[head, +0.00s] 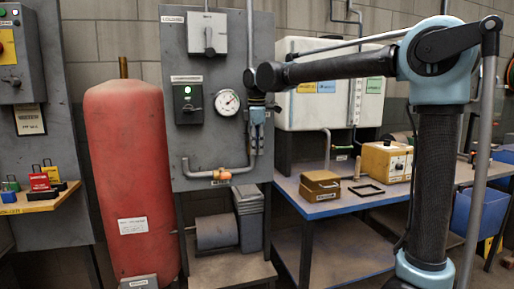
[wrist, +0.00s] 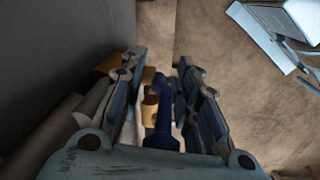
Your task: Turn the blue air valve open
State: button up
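In the wrist view, a blue valve handle (wrist: 163,125) with a brass-coloured body (wrist: 150,104) lies between the two fingers of my gripper (wrist: 157,72). The fingers are apart. The handle is nearer the right finger, and I cannot tell whether it touches. In the head view, my gripper (head: 257,142) hangs downward in front of the grey panel's right side, by the vertical pipe. The blue valve cannot be made out there, as my gripper and wrist cover that spot.
A round gauge (head: 227,102) and a dark switch box (head: 188,103) are on the panel, left of my gripper. An orange fitting (head: 222,174) sits on the lower pipe. A red tank (head: 128,180) stands left. A blue-topped bench (head: 335,207) with boxes stands right.

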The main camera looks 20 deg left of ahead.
jog(key=shift+a+r, duration=0.1)
jog(key=shift+r, duration=0.05)
jog(key=r, duration=0.7)
jog(key=s+r, duration=0.1)
jog(key=r, duration=0.3)
jog(key=shift+d+r, duration=0.3)
jog(key=d+f+m, duration=0.4)
jog(key=d+f, duration=0.1)
jog(key=d, duration=0.5)
jog(key=s+d+f+m, duration=0.1)
jog(key=d+f+m, duration=0.25)
jog(key=d, duration=0.65)
jog(key=d+f+m, duration=0.3)
jog(key=d+f, duration=0.2)
jog(key=d, duration=0.5)
jog(key=s+d+f+m, duration=0.6)
jog(key=s+d+f, duration=0.2)
jog(key=f, duration=0.5)
jog(key=s+d+f+m+t, duration=0.1)
jog(key=s+d+f+m, duration=0.5)
jog(key=f, duration=0.7)
jog(key=s+d, duration=0.2)
jog(key=d, duration=0.2)
jog(key=shift+s+f, duration=0.25)
jog(key=shift+s, duration=0.15)
jog(key=shift+a, duration=0.1)
